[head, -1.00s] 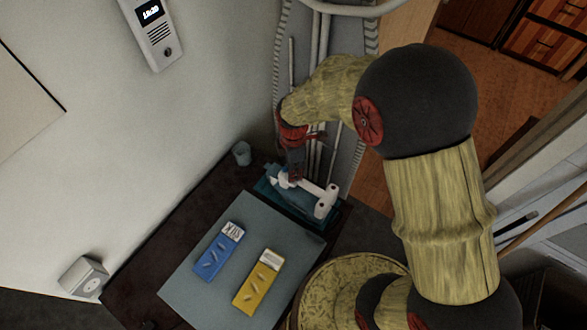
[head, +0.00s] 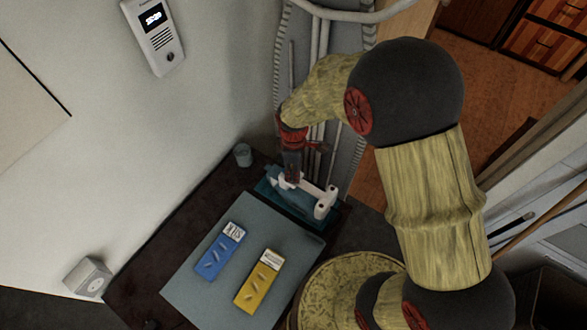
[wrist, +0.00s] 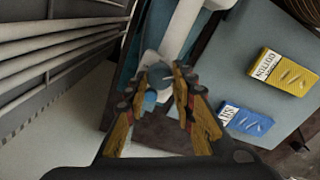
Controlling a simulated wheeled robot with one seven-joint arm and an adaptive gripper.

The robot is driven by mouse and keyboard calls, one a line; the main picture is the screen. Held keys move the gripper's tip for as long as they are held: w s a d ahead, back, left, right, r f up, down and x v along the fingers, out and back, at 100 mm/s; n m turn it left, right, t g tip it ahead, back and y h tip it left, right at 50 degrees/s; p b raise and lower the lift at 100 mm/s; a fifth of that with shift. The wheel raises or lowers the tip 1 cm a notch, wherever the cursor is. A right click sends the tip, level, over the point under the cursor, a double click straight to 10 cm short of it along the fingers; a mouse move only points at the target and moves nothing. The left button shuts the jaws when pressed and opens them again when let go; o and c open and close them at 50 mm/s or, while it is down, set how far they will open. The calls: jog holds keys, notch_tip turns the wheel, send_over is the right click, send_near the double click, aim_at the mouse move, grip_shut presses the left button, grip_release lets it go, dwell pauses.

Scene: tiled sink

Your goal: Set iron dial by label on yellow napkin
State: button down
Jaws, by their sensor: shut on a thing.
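A white and teal iron (head: 318,198) rests on a teal base at the back right corner of the dark table, and its white body shows in the wrist view (wrist: 188,28). My gripper (head: 291,180) is at the iron's left end, with its fingertips (wrist: 164,76) closed around a small grey-blue part there, apparently the dial. The fingers hide most of the dial, so its setting is not readable. The yellow napkin (head: 256,287) lies flat with a white label that seems to read COTTON (wrist: 265,64). A blue napkin (head: 212,262) lies beside it, labelled SILK.
A grey mat (head: 262,226) lies under both napkins. A small grey-blue cup (head: 242,154) stands behind, near the wall. Pipes (head: 318,70) rise behind the iron. A grey box (head: 88,278) is at the left wall, and a panel with a display (head: 154,34) hangs above.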

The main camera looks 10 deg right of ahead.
jog(key=m+p, duration=0.1)
jog(key=m, duration=0.3)
jog(key=shift+r, duration=0.1)
jog(key=shift+m+p, duration=0.65)
jog(key=shift+m, duration=1.25)
jog(key=c, duration=1.5)
grip_release()
notch_tip(320, 180, up, 12)
jog(key=shift+f, duration=0.1)
